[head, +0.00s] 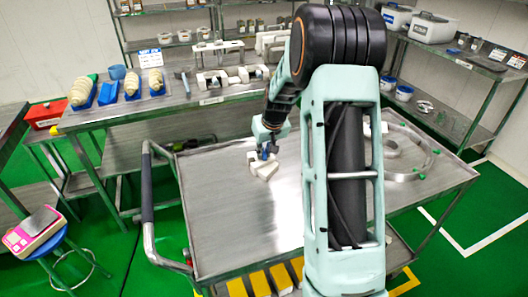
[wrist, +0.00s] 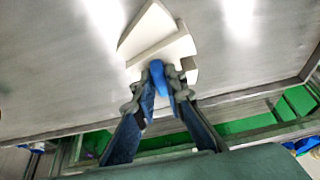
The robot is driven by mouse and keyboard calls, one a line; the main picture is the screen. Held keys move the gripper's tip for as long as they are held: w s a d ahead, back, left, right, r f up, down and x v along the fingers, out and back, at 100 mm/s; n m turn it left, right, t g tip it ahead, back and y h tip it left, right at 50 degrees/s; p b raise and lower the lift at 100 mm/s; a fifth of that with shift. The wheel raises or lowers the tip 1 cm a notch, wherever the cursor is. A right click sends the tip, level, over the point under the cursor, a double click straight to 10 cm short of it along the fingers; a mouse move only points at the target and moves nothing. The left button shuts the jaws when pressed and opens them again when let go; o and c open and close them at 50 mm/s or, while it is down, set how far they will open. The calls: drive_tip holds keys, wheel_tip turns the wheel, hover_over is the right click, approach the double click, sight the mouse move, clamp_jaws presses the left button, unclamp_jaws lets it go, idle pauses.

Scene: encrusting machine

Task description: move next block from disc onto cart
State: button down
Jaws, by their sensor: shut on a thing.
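My gripper (head: 268,150) is low over the metal cart (head: 225,215), near its far side. The white blocks (head: 262,168) also show under the gripper in the head view. A grey ring-shaped disc (head: 402,176) with green knobs is at right, partly hidden by my arm.
A steel bench (head: 130,110) with pale cone-shaped parts on blue trays stands behind the cart. The cart's handle (head: 147,205) is at left, and yellow-topped items (head: 258,283) lie below its top. The cart's left and front surface is clear.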

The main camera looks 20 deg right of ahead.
drive_tip(key=c, duration=2)
unclamp_jaws()
drive_tip(key=shift+f, duration=0.1)
drive_tip(key=shift+s+r, duration=0.15)
drive_tip(key=shift+r, duration=0.5)
drive_tip(key=v, duration=1.1)
